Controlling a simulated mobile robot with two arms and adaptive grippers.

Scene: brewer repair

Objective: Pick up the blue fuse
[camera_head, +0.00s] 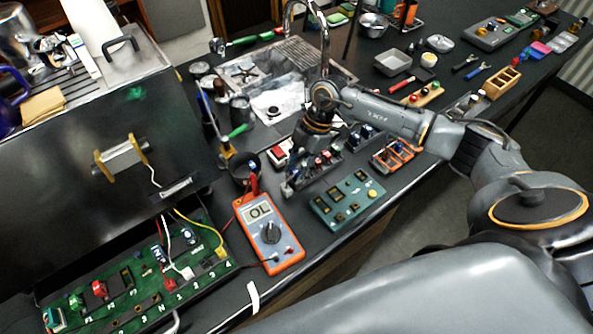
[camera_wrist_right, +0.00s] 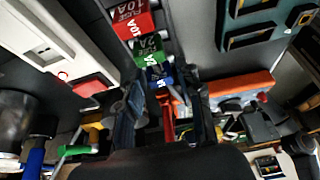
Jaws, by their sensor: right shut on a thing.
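The blue fuse (camera_wrist_right: 157,72) is in the right wrist view, at the end of a row in a dark fuse rack (camera_wrist_right: 178,35). A red fuse (camera_wrist_right: 130,20) marked 10A and a green fuse (camera_wrist_right: 149,48) marked 2A stand beside it. My right gripper (camera_wrist_right: 162,88) is shut on the blue fuse, with one finger on each side. In the head view my right gripper (camera_head: 314,152) points down over the rack, and its wrist and fingers hide most of the fuse. I cannot tell whether the fuse is clear of its slot. My left gripper is not in view.
An orange multimeter (camera_head: 268,232) reading OL and a teal panel (camera_head: 345,200) lie in front of the rack. An orange rack (camera_head: 396,155) stands to the right. The open brewer (camera_head: 110,140) and its green circuit board (camera_head: 130,282) are on the left.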

